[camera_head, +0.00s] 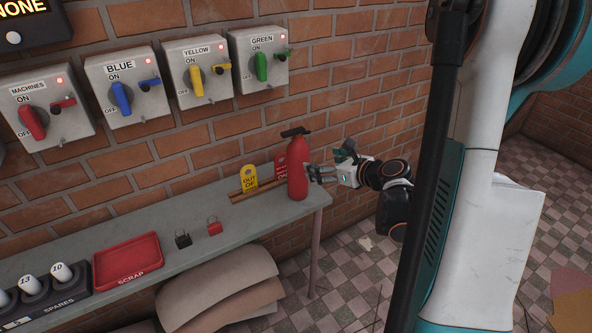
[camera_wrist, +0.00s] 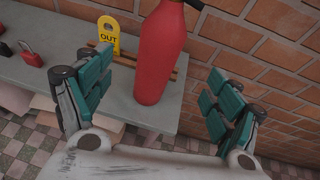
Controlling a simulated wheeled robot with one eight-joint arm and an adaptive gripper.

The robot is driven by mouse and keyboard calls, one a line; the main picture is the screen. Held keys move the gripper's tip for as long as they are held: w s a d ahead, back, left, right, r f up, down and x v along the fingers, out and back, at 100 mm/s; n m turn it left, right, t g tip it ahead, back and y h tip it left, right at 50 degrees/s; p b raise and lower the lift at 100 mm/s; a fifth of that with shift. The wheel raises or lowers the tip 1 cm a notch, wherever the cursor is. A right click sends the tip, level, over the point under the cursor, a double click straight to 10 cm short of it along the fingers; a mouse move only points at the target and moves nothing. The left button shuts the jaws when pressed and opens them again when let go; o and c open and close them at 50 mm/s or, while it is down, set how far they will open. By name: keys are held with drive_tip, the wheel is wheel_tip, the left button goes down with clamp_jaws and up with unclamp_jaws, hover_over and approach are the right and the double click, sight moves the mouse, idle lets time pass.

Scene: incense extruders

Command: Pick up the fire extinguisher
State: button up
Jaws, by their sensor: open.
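The red fire extinguisher (camera_head: 298,169) stands upright near the right end of the grey bench, with a black handle on top. In the wrist view the extinguisher (camera_wrist: 161,55) is large, ahead of and between my gripper's fingers, with its top cut off by the frame edge. My gripper (camera_head: 322,173) is just right of the extinguisher in the head view. In the wrist view my gripper (camera_wrist: 152,98) is open, with teal-padded fingers spread wide on either side. I cannot tell whether any finger touches the extinguisher.
The bench (camera_head: 230,207) runs along a brick wall. A yellow tag (camera_head: 249,178) and a red tag (camera_head: 281,168) stand in a wooden rack (camera_head: 250,193) beside the extinguisher. A black padlock (camera_head: 183,239), a red padlock (camera_head: 214,227) and a red scrap tray (camera_head: 127,262) lie further left. Switch boxes hang above.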

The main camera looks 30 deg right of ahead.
sight(305, 159)
drive_tip(key=b+x, duration=0.2)
drive_tip(key=x, duration=0.6)
drive_tip(key=shift+w, duration=0.15)
drive_tip(key=b+x, duration=0.1)
drive_tip(key=x, duration=0.1)
drive_tip(key=b+x, duration=0.1)
drive_tip(key=x, duration=0.1)
drive_tip(key=shift+w+f, duration=0.2)
drive_tip(key=shift+f, duration=0.2)
drive_tip(key=shift+w, duration=0.3)
clamp_jaws()
